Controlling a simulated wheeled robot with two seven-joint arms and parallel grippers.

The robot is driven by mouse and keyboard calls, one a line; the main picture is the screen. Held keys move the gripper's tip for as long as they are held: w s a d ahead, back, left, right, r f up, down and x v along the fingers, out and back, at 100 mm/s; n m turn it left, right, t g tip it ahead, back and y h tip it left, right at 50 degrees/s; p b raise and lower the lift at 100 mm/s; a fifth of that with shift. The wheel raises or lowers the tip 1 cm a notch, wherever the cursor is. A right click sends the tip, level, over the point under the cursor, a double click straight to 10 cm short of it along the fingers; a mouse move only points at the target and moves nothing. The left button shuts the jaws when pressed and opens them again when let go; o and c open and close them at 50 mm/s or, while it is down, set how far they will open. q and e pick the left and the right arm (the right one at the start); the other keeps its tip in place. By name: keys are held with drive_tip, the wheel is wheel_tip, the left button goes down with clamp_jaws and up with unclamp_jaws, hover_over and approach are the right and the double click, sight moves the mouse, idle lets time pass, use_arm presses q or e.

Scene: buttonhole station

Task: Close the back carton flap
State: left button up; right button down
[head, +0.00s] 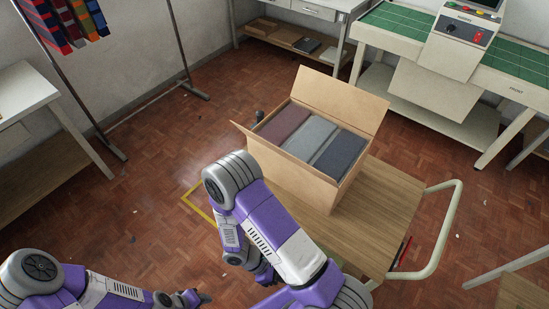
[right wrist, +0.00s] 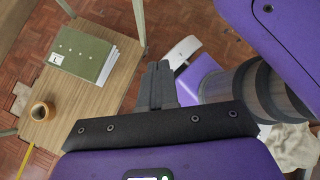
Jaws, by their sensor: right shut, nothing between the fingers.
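The open carton (head: 290,172) stands on a wooden-topped trolley (head: 385,205) in the head view. Its back flap (head: 342,98) stands up along the far edge. A smaller flap (head: 243,130) sticks outward at the left. Folded dark red, grey and navy cloths lie inside. My right gripper (right wrist: 158,70) is shut and empty in the right wrist view, with the carton out of that view. In the head view my right arm bends in front of the carton's near left side and mostly hides its gripper. My left gripper (head: 198,298) is low at the left, away from the carton; its opening is unclear.
The trolley's pale handle (head: 445,235) curves at the right. A machine table (head: 400,25) stands behind right, and a rack with striped cloths (head: 68,20) at the left. The right wrist view shows a green binder (right wrist: 80,52) and a brown ring-shaped object (right wrist: 42,111) on wood.

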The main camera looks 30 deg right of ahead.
drive_tip(key=w+d+r+n+t+h, duration=0.3)
drive_tip(key=w+d+r+n+h, duration=0.2)
drive_tip(key=w+r+h, duration=0.15)
drive_tip(key=n+t+h, duration=0.6)
drive_tip(key=t+h, duration=0.3)
drive_tip(key=t, duration=0.4)
approach(281, 151)
drive_tip(key=x, duration=0.7)
drive_tip(key=shift+s+a+p, duration=0.1)
drive_tip(key=shift+p, duration=0.25)
drive_tip(key=shift+r, duration=0.1)
